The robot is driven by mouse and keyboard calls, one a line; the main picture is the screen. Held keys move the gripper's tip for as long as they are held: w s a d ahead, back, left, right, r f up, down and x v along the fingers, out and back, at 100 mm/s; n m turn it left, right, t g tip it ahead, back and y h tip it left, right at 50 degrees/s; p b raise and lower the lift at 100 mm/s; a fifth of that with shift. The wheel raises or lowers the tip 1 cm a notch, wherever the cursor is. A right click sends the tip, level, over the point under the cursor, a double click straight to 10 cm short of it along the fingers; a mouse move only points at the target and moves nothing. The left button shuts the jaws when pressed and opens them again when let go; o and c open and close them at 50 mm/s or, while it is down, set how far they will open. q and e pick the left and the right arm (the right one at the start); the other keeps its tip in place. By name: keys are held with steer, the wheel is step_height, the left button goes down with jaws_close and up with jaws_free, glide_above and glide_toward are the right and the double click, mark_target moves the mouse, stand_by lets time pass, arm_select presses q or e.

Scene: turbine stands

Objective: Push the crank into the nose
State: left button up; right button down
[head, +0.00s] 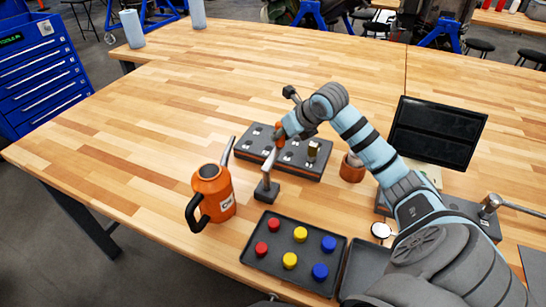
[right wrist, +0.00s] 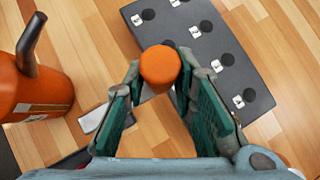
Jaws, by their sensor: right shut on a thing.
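My right gripper (head: 276,143) is shut on an upright orange handle (head: 270,160), which I take to be the crank's. Its lower end meets a small dark block (head: 266,190) on the table; I cannot tell whether that block is part of it or a holder. In the right wrist view the handle's round orange end (right wrist: 159,65) sits between the two fingers. A metal fitting with a rod (head: 490,203) stands at the right on a dark base; I cannot tell whether it is the nose.
A dark socketed board (head: 250,146) lies just behind the gripper. An orange oil can (head: 212,192) stands left of it. A tray (head: 262,258) with red, yellow and blue caps lies in front. A dark screen (head: 437,132) and an orange cup (head: 351,172) are to the right. The left tabletop is clear.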

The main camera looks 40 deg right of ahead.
steer(key=shift+w+r+p, duration=0.15)
steer(key=shift+r+p, duration=0.3)
steer(key=shift+r, duration=0.3)
steer(key=shift+r+p, duration=1.7)
steer(key=shift+r, duration=0.45)
steer(key=shift+a+f, duration=0.1)
steer(key=shift+a, duration=0.05)
